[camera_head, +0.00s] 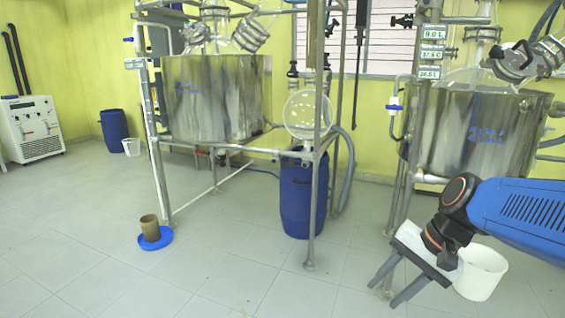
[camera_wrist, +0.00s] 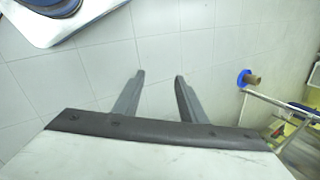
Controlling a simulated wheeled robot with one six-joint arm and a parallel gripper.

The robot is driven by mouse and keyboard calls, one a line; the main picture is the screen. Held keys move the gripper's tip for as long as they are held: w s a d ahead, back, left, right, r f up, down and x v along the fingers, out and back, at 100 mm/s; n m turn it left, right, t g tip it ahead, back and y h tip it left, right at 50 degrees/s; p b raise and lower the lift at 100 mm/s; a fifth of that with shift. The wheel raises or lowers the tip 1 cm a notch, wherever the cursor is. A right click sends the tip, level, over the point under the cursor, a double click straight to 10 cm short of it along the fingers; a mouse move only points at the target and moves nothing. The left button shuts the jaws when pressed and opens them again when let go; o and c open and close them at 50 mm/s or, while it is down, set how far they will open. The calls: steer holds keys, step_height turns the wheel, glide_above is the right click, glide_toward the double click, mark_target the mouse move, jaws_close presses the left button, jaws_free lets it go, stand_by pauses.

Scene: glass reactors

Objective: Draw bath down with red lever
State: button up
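Two steel baths stand in pipe frames in the head view: a left bath (camera_head: 215,98) and a right bath (camera_head: 480,130). A small reddish spot (camera_head: 200,152) shows under the left bath; it is too small to tell whether it is a lever. My gripper (camera_head: 383,294) is at the lower right, below and in front of the right bath, with its fingers pointing down and left. In the wrist view my gripper (camera_wrist: 160,75) has its fingers apart, with only floor between them. No red lever is clear in either view.
A white bucket (camera_head: 482,275) stands close behind my gripper. A blue drum (camera_head: 302,197) stands by the left frame. A brown cup (camera_head: 149,226) on a blue dish (camera_head: 156,239) sits on the floor. The floor at left and centre front is clear.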

steer(key=s+d+f+n+t+h, duration=0.1)
steer(key=s+d+n+t+h, duration=0.1)
steer(key=s+d+n+h, duration=0.2)
steer(key=s+d+n, duration=0.1)
steer(key=s+n, duration=0.2)
steer(key=s, duration=0.1)
steer(key=shift+s+d+f+t, duration=0.3)
steer(key=shift+f+t, duration=0.1)
steer(key=shift+s+d+h, duration=0.1)
steer(key=shift+h, duration=0.2)
steer(key=c, duration=0.3)
steer(key=shift+d, duration=0.1)
jaws_close()
